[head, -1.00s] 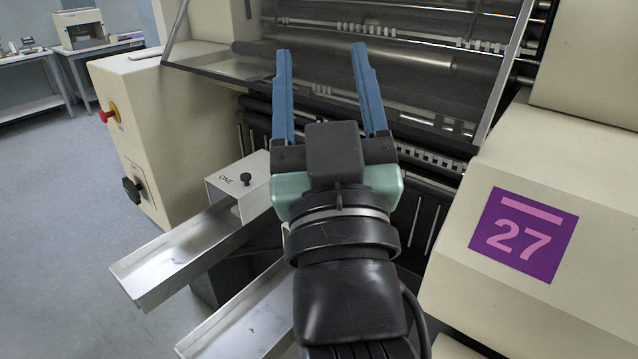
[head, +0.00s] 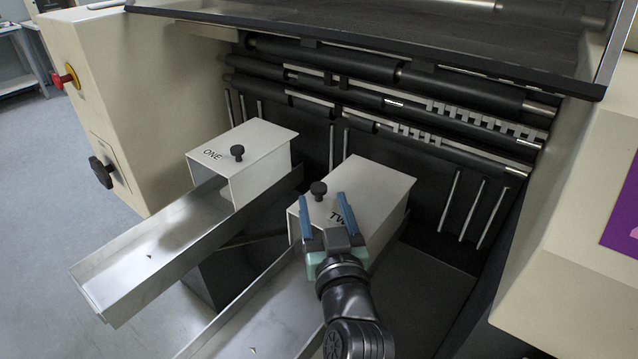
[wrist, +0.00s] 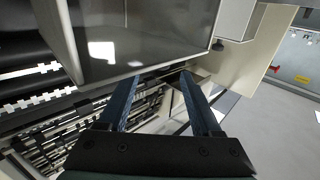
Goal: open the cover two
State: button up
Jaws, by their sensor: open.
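Cover two (head: 370,190) is a pale box-shaped lid at the inner end of the right-hand metal chute. It appears shut, and its "TWO" lettering is partly hidden by my gripper. Its black knob (head: 318,190) stands on top near the left edge. My gripper (head: 323,199) is open and empty, its blue fingers pointing up the picture. In the head view the knob shows just beyond the fingertips, between their lines; I cannot tell the height gap. In the wrist view my open fingers (wrist: 158,78) have nothing between them, and I cannot make out cover two there.
Cover one (head: 255,150), with its own black knob (head: 237,152), stands to the left over another chute (head: 150,255). Dark rollers (head: 400,95) run behind, under a raised dark glass panel (head: 380,40). Cream housings (head: 100,90) flank both sides.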

aim_at(320, 191)
jog(key=w, duration=0.3)
jog(key=w+a, duration=0.1)
jog(key=w, duration=0.1)
jog(key=shift+w, duration=0.3)
grip_shut()
dwell(1.2)
